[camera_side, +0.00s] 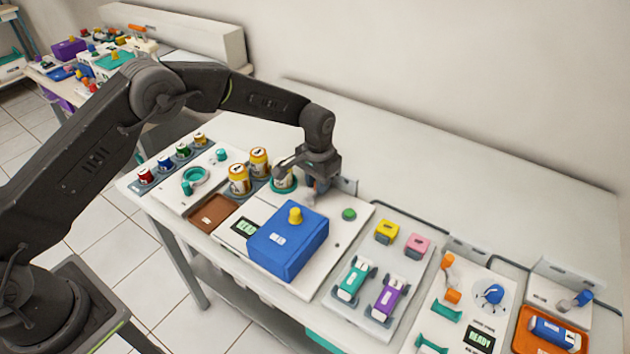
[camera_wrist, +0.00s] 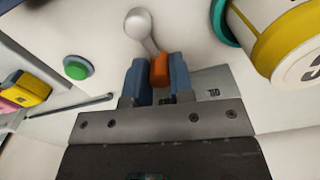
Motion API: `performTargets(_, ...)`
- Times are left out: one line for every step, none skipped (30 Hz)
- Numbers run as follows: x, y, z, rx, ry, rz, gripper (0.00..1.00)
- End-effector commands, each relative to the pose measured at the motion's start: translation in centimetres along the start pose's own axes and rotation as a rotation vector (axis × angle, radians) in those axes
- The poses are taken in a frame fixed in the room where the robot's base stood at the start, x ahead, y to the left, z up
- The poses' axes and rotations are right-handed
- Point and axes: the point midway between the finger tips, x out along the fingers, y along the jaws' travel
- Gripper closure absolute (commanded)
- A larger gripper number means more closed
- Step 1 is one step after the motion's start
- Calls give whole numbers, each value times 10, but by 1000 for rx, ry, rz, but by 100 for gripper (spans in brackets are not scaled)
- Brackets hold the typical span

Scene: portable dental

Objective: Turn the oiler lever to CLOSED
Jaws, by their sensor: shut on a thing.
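In the wrist view, a lever (camera_wrist: 142,27) shows a round grey end and a short grey arm leading to an orange end piece (camera_wrist: 160,69). My gripper (camera_wrist: 157,76) has its two blue fingers on either side of the orange piece and is shut on it. In the side view my gripper (camera_side: 321,184) is low over the white panel, just right of the can in the teal ring. The lever is hidden there behind the gripper. No OPEN or CLOSED marking can be read in either view.
A can (camera_wrist: 290,40) in a teal ring stands close on the right in the wrist view. A green button (camera_wrist: 78,67) is to the left. In the side view, a blue box (camera_side: 288,247) with a yellow knob sits in front. The table behind is clear.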

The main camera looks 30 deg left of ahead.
Motion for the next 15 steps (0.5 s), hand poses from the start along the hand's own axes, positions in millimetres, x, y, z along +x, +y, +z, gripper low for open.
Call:
performTargets(0,1,0,21,-2,0,100)
performTargets(0,2,0,30,-2,0,100)
performTargets(0,2,0,43,-2,0,100)
performTargets(0,2,0,51,-2,0,100)
performTargets(0,3,0,57,-2,0,100)
performTargets(0,3,0,65,-2,0,100)
performTargets(0,3,0,70,-2,0,100)
performTargets(0,3,0,74,-2,0,100)
performTargets(0,3,0,78,-2,0,100)
performTargets(0,3,0,80,-2,0,100)
performTargets(0,4,0,82,-3,0,100)
performTargets(0,4,0,83,-3,0,100)
performTargets(0,4,0,84,-3,0,100)
performTargets(0,4,0,84,-3,0,100)
performTargets(0,4,0,84,-3,0,100)
